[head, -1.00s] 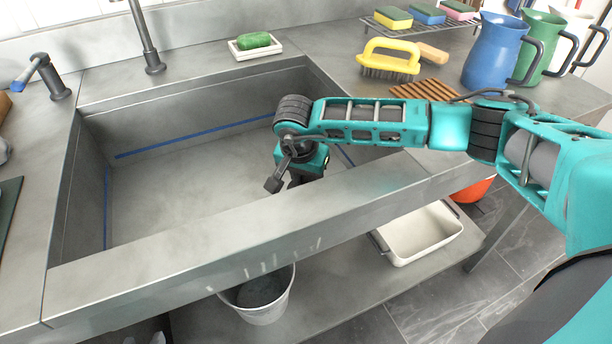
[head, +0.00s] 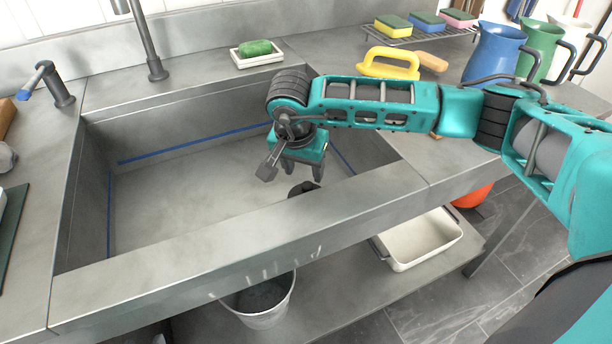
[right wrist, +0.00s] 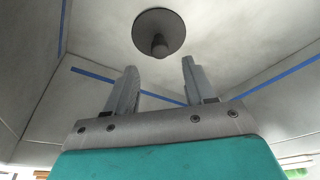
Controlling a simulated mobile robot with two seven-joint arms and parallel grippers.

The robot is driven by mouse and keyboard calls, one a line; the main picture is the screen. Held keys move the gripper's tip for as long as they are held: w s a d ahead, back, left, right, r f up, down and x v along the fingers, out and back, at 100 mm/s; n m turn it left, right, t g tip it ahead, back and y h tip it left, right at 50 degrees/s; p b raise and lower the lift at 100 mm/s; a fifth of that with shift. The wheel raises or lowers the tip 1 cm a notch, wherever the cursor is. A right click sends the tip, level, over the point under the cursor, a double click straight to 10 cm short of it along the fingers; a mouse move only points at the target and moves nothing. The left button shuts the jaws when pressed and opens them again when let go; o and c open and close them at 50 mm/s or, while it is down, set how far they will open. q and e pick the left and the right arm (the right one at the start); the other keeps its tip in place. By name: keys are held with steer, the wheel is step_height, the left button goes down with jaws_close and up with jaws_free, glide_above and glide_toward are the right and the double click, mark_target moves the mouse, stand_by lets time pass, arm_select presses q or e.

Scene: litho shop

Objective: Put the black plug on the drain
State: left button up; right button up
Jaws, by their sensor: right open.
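The black plug (head: 303,188), a dark disc with a short knob, rests on the sink floor near the front right. It also shows in the right wrist view (right wrist: 158,24), knob toward the camera, beyond the fingertips. My right gripper (head: 301,172) is open and empty, just above the plug and apart from it. Its two spread fingers also show in the right wrist view (right wrist: 159,66). No drain opening shows; whether the plug covers it cannot be told. My left gripper is not in view.
The sink's front rim (head: 220,225) and its walls with blue tape lines surround the gripper. A faucet (head: 148,45) and a soap dish (head: 258,60) stand behind. A yellow brush (head: 390,65) and several jugs stand at right. The sink's left part is clear.

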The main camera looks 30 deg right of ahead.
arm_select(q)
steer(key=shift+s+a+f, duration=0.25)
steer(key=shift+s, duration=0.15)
arm_select(e)
steer(key=v, duration=0.5)
